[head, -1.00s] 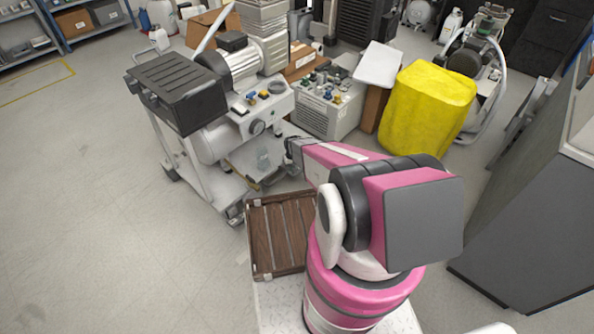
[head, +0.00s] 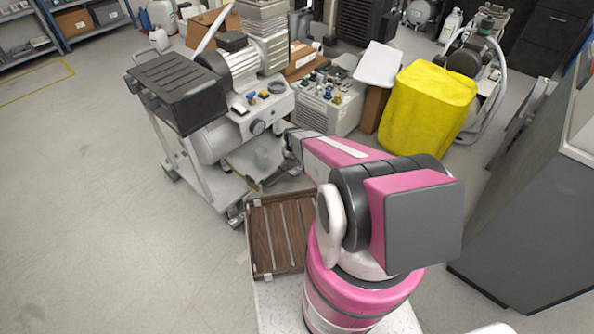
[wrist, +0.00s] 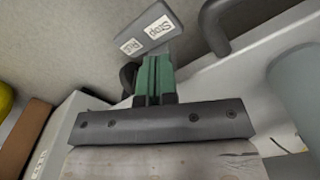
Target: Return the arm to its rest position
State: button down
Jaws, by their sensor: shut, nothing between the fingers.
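My pink, white and dark arm reaches from the lower middle of the head view toward the compressor cart. In the wrist view my gripper (wrist: 153,68) shows as a dark bar with green fingers close together, shut and empty. A grey switch box (wrist: 150,28) labelled "Stop" and "Run" lies just beyond the fingertips; I cannot tell whether they touch.
A wheeled compressor (head: 205,110) stands left of the gripper. A white control unit (head: 328,105) and a yellow-covered object (head: 427,100) stand behind the arm. A grey cabinet (head: 530,200) is at the right. The floor at left is clear.

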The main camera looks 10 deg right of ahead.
jog(key=s+r, duration=0.7)
jog(key=r, duration=0.4)
jog(key=s+r, duration=0.7)
jog(key=r, duration=0.5)
jog(key=s+r+m, duration=0.1)
jog(key=s+r, duration=0.6)
jog(key=r, duration=0.5)
jog(key=shift+s+r, duration=0.15)
jog(key=shift+r, duration=0.05)
jog(key=w+d+f+n+y, duration=0.1)
jog(key=w+d+f+n, duration=0.1)
jog(key=w+f, duration=0.9)
jog(key=w+d+f+n+g+y, duration=0.1)
jog(key=w+f+n, duration=0.4)
jog(key=w+f, duration=0.6)
notch_tip(320, 180, down, 7)
jog(key=shift+w+d+r+g, duration=0.1)
jog(key=shift+w+d+g, duration=0.2)
jog(key=shift+d, duration=0.25)
